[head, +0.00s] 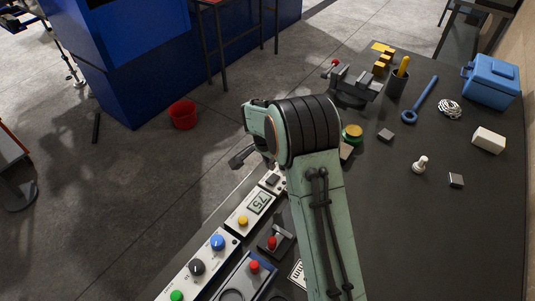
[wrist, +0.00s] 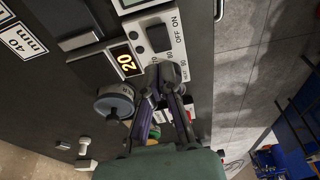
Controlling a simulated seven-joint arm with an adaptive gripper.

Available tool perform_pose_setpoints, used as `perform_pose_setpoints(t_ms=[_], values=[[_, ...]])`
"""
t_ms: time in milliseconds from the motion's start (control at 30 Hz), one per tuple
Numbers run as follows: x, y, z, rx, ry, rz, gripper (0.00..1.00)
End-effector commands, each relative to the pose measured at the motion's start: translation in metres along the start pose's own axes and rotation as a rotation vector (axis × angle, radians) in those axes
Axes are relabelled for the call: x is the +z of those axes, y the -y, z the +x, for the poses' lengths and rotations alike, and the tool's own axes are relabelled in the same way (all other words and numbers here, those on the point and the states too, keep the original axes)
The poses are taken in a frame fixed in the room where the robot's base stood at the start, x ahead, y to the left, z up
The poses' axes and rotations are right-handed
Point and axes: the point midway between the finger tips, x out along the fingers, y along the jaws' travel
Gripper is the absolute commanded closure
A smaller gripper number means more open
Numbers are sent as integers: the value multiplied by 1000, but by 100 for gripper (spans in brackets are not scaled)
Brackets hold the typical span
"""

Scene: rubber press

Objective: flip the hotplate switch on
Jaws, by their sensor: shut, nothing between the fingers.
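The hotplate's white control panel (wrist: 180,50) shows in the wrist view, with OFF and ON printed beside a dark rocker switch (wrist: 159,38). Its orange display (wrist: 125,61) reads 20. In the head view a dark switch (head: 273,180) shows on the panel's end, just below my gripper. My gripper (wrist: 163,72) is shut and empty. Its fingertips are over the panel, a little below the switch in the wrist picture; whether they touch it I cannot tell. In the head view a dark finger (head: 240,160) sticks out left of the wrist. The switch's position is not clear.
A panel reading 75 (head: 259,203) with a yellow button stands beside the hotplate panel. A red-tipped lever (head: 272,241) is close to my arm. A grey round part (wrist: 115,102) lies near my fingers. A vise (head: 354,86) stands farther back. The bench's right side has free room.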

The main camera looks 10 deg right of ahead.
Motion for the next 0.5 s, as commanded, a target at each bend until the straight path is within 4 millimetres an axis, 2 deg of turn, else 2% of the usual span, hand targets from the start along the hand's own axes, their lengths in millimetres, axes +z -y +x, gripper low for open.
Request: perform_pose_setpoints(t_ms=[100, 200, 333, 500], values=[[0, 0, 25, 2, 2, 0, 100], [7, 0, 39, 1, 2, -2, 100], [12, 0, 52, 1, 1, -1, 100], [14, 0, 58, -1, -1, 0, 100]])
